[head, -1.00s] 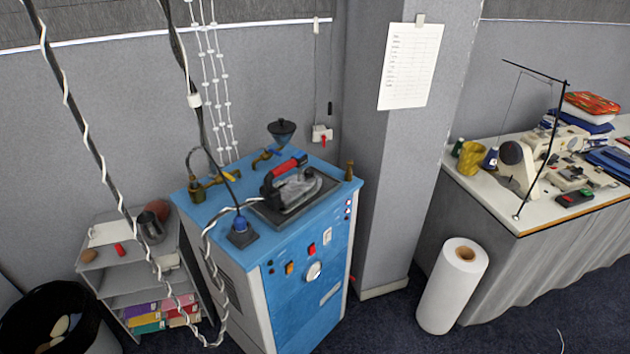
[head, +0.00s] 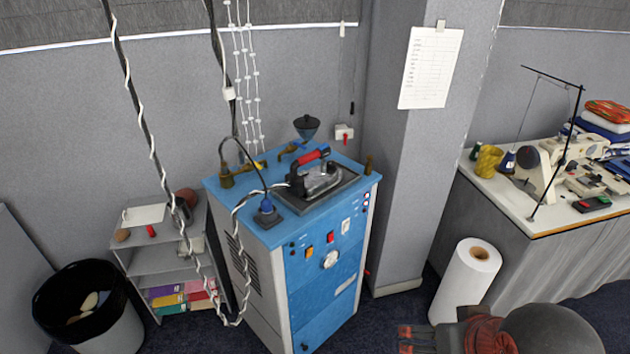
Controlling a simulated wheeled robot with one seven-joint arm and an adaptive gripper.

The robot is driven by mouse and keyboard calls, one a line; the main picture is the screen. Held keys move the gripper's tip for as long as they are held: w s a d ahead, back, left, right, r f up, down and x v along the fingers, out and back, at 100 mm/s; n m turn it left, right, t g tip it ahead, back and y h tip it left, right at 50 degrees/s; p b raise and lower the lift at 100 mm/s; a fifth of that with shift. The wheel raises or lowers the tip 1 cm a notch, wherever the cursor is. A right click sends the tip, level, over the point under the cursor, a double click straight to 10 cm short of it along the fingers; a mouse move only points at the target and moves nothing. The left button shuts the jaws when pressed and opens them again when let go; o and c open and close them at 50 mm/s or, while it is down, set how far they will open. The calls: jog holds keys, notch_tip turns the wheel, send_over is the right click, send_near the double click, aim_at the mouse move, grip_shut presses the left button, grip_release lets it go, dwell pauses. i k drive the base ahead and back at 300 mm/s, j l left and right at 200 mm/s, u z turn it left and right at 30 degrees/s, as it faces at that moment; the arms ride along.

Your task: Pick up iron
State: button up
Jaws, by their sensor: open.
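The iron (head: 318,182) has a red-topped handle and a grey metal body. It rests on a dark plate on top of the blue steam station (head: 240,201), in the middle of the head view. A cable runs from the iron's left side. My gripper (head: 405,340) shows at the bottom edge, right of the blue cabinet and well apart from the iron. It is open, with nothing seen between its fingers. Part of it is cut off by the frame's edge.
White-wrapped cables hang at the left. A grey pillar (head: 405,190) and white roll (head: 467,283) stand right. A shelf and bin (head: 105,320) are left.

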aim_at(308, 186)
jog(key=z, duration=4.25)
jog(key=u, duration=4.75)
jog(key=i+l+u, duration=0.1)
jog(key=i+u, duration=0.25)
jog(key=i, duration=0.1)
